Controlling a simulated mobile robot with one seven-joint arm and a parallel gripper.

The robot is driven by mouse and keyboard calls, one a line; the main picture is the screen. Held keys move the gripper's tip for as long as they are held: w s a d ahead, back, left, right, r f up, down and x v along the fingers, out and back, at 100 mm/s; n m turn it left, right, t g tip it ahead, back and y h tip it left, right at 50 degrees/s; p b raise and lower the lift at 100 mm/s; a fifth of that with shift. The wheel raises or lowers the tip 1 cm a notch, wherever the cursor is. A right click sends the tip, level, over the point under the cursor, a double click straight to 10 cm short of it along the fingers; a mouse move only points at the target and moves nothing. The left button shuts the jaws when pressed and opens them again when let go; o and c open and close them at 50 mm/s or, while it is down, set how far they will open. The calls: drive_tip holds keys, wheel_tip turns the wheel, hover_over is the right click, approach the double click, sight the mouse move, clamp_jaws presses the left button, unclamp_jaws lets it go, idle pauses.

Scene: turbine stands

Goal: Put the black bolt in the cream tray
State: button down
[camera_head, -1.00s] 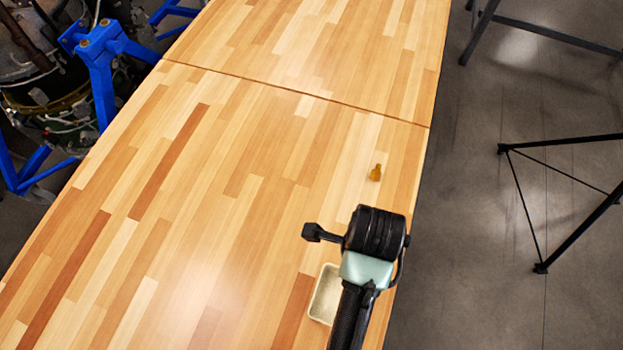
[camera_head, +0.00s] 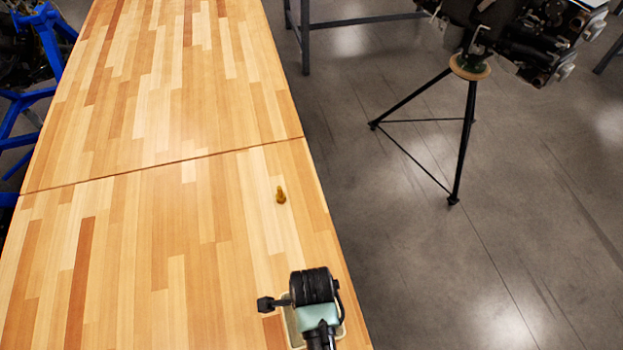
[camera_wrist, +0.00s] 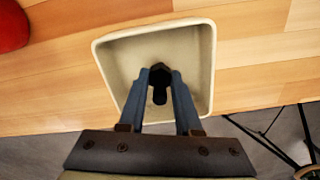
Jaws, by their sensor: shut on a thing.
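The black bolt (camera_wrist: 160,94) is between the fingertips of my gripper (camera_wrist: 160,78) in the wrist view. The fingers are shut on it, with its dark head between the tips. The cream tray (camera_wrist: 197,52), an open box with a raised rim, lies behind and beneath the bolt in that view. I cannot tell how high the bolt is above the tray floor. In the head view my arm's end covers most of the tray (camera_head: 289,327), whose pale edges show on both sides. The bolt and fingers are hidden there.
An amber bolt-like piece (camera_head: 281,196) stands on the wooden table (camera_head: 150,240) beyond the tray. A red round thing (camera_wrist: 12,28) shows at the wrist view's corner. The table's right edge is close to the tray. A black tripod stand (camera_head: 455,140) is on the floor.

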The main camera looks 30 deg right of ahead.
drive_tip(key=shift+f, duration=0.3)
drive_tip(key=shift+f, duration=0.1)
drive_tip(key=c, duration=0.6)
unclamp_jaws()
wheel_tip(320, 180, up, 12)
drive_tip(key=shift+r+b, duration=0.15)
drive_tip(key=shift+b, duration=0.15)
